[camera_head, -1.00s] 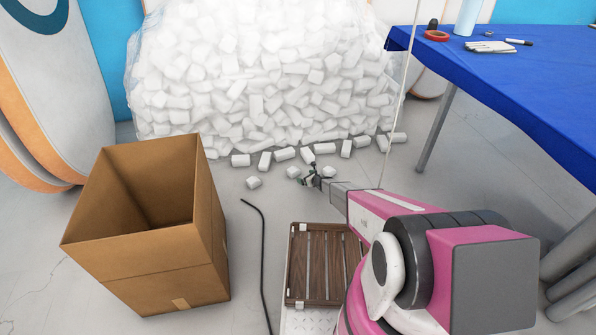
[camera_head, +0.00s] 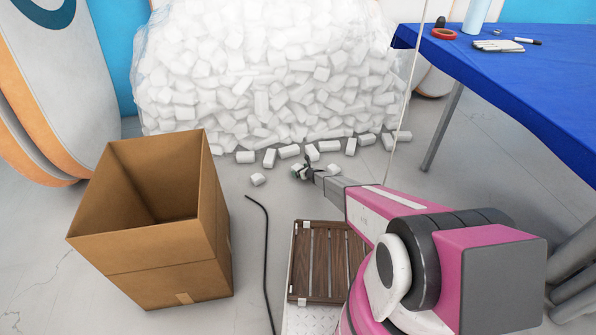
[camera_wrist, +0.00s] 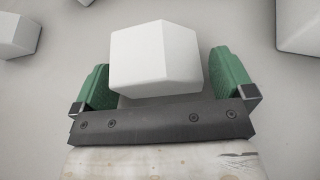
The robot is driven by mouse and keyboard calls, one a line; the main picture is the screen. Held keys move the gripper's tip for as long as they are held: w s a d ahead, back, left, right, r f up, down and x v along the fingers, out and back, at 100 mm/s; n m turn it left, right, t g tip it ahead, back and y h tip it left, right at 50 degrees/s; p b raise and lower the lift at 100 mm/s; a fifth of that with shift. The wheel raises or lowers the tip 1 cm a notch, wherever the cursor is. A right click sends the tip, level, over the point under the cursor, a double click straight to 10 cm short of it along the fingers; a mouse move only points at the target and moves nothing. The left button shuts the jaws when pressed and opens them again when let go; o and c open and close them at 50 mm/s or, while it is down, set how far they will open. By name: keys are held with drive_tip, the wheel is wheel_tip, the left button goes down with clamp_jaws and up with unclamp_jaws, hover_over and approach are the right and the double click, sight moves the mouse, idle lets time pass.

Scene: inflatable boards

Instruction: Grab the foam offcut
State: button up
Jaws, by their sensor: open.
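A white foam offcut (camera_wrist: 155,58) sits between the two green fingers of my gripper (camera_wrist: 160,75) in the wrist view. The fingers are open, with a gap showing on the right side and little or none on the left. In the head view my gripper (camera_head: 301,171) is low over the grey floor, in front of the foam pile. The foam at its tips is mostly hidden there. Several other loose white offcuts (camera_head: 257,179) lie on the floor around it.
A large wrapped heap of white foam pieces (camera_head: 270,70) stands behind. An open, empty-looking cardboard box (camera_head: 165,260) stands at left. A black rod (camera_head: 267,250) and a brown slatted board (camera_head: 325,260) lie nearer. A blue-covered table (camera_head: 530,85) is at right.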

drive_tip(key=shift+c, duration=0.3)
drive_tip(key=c, duration=0.7)
drive_tip(key=shift+r, duration=0.15)
